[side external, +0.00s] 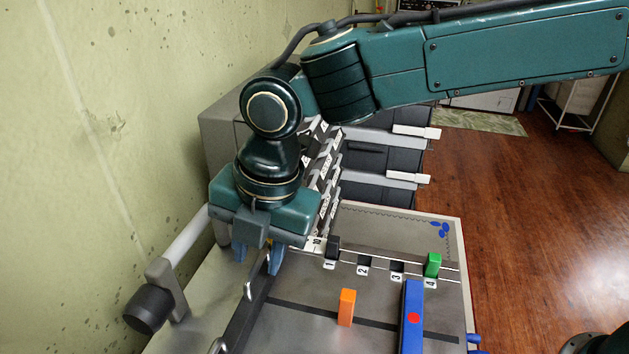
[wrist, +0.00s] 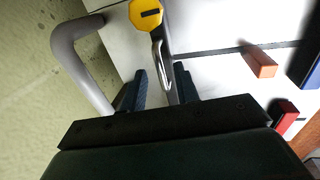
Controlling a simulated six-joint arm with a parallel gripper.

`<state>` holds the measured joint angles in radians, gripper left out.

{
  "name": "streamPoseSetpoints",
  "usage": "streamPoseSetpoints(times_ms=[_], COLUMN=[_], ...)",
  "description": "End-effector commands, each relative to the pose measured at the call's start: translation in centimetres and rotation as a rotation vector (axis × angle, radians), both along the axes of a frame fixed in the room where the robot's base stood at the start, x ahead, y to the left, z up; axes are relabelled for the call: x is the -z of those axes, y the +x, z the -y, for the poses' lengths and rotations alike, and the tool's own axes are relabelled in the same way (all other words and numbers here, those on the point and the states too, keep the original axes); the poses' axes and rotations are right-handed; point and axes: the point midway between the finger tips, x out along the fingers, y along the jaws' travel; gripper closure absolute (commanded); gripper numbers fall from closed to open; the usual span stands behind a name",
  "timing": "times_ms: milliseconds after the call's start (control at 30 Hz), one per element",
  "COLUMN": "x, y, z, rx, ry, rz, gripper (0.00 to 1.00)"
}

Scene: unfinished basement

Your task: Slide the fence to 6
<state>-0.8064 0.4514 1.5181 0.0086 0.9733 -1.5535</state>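A long dark bar (side external: 247,318) with a silver handle (side external: 249,291) runs along the left of the metal table and looks like the fence. The handle also shows in the wrist view (wrist: 159,58), below a yellow knob (wrist: 146,14). My gripper (side external: 258,258) points down over the far end of the bar. In the wrist view its two fingers (wrist: 160,88) are apart, with the bar and handle between them. I cannot tell whether they touch it. Labels 1 to 4 (side external: 363,271) show along a rail; I see no readable 6.
An orange block (side external: 346,307) stands right of the bar. A blue bar (side external: 412,318) with a red dot lies farther right. A green block (side external: 432,265) stands by label 4. A grey curved arm with a black knob (side external: 149,307) is at the left. Dark drawers (side external: 380,155) stand behind.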

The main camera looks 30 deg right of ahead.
Motion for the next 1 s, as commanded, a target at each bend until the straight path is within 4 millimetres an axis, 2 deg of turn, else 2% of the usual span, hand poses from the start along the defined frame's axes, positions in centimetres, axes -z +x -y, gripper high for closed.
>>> streamPoseSetpoints(times_ms=[333,533,767,1000], x=[0.0,-1.1,-4.0,-8.1], y=[0.0,-0.1,-0.5,-1.1], z=[0.0,0.1,0.5,1.1], rx=[0.0,0.0,0.0,0.0], ry=[-0.001,0.0,0.001,0.001], rz=[-0.001,0.0,0.001,0.001], gripper=[0.69,0.69,0.69,0.69])
